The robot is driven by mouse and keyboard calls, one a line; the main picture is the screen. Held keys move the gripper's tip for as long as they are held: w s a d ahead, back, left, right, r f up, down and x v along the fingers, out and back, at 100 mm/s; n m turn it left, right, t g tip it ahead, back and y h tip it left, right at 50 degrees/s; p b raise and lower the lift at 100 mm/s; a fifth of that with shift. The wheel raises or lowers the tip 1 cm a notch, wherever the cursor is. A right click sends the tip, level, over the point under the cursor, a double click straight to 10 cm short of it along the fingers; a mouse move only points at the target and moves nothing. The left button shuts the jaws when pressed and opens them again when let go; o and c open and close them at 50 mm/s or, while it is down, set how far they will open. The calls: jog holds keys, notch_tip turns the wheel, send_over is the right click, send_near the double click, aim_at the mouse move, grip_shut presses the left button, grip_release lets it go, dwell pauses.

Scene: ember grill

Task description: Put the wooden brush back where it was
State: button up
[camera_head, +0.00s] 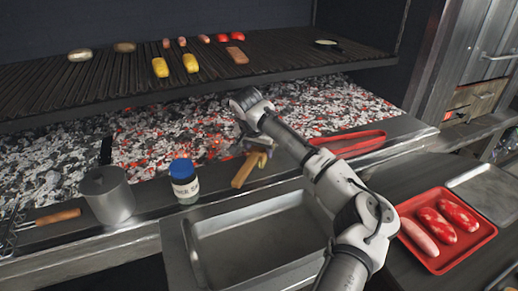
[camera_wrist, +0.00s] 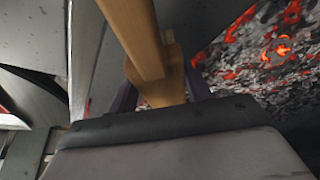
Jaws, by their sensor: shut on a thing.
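The wooden brush (camera_head: 243,171) shows as a light brown wooden piece at the grill's front ledge, left of my arm. My gripper (camera_head: 259,157) is shut on it, just in front of the coals. In the wrist view the brush (camera_wrist: 134,38) runs from the top edge down between my gripper's fingers (camera_wrist: 160,97). Its lower part is hidden by the gripper body. I cannot tell whether the brush touches the ledge.
A blue-lidded jar (camera_head: 184,182) and metal pot (camera_head: 107,196) stand left on the ledge (camera_head: 150,217). Red tongs (camera_head: 352,143) lie right. An empty metal tray (camera_head: 255,238) is in front. Glowing coals (camera_head: 335,106) lie behind, under the food-laden grate (camera_head: 120,82).

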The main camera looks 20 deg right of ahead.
jog(key=shift+f+b, duration=0.3)
jog(key=shift+f, duration=0.35)
dwell(0.4)
jog(key=o, duration=1.3)
jog(key=shift+c, duration=0.2)
